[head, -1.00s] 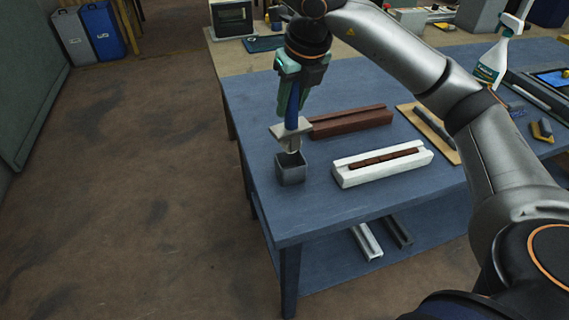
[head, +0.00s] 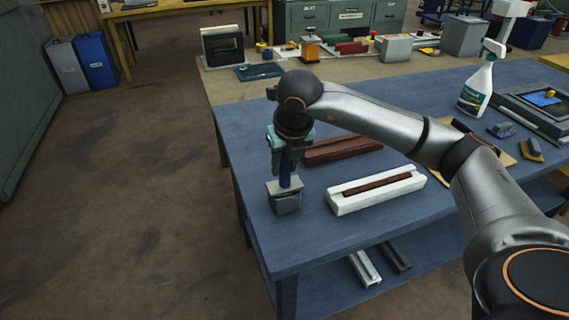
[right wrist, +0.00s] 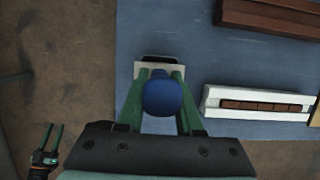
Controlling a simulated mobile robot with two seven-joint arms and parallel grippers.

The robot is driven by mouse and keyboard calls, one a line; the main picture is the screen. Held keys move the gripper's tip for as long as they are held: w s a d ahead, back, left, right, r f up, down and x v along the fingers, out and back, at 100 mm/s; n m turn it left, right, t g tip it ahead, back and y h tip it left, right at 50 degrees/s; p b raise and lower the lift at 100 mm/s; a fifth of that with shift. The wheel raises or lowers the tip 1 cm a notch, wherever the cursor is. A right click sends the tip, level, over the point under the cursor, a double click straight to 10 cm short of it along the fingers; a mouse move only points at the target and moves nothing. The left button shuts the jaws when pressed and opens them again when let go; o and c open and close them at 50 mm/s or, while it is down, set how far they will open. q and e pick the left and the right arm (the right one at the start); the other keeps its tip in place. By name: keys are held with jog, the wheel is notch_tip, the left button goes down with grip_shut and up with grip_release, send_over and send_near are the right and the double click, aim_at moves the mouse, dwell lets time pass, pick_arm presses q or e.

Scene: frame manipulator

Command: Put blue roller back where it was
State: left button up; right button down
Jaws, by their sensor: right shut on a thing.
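The blue roller (head: 285,173) stands upright at the near left corner of the blue table, its blue handle up and a pale plate-like part below. My right gripper (head: 288,158) is shut on the handle from above. The roller's lower end is inside or right over the small grey square holder (head: 286,204); the plate hides how deep it sits. In the right wrist view the blue handle end (right wrist: 162,97) lies between the green fingers, with the pale plate and dark holder edge beyond. My left gripper (right wrist: 50,142) shows small at lower left there, empty, fingers apart.
A white block with a brown strip (head: 376,190) and a reddish-brown channel block (head: 340,150) lie right of the holder. A spray bottle (head: 476,88) stands farther right. The table's left edge (head: 238,190) is close to the holder.

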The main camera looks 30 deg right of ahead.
jog(key=c, duration=1)
grip_release()
jog(key=shift+f, duration=0.1)
jog(key=o, duration=0.4)
jog(key=shift+o, duration=0.2)
jog(key=shift+r, duration=0.25)
jog(key=v, duration=1.1)
jog(key=shift+r, duration=0.4)
jog(key=shift+s+f, duration=0.1)
jog(key=shift+s, duration=0.1)
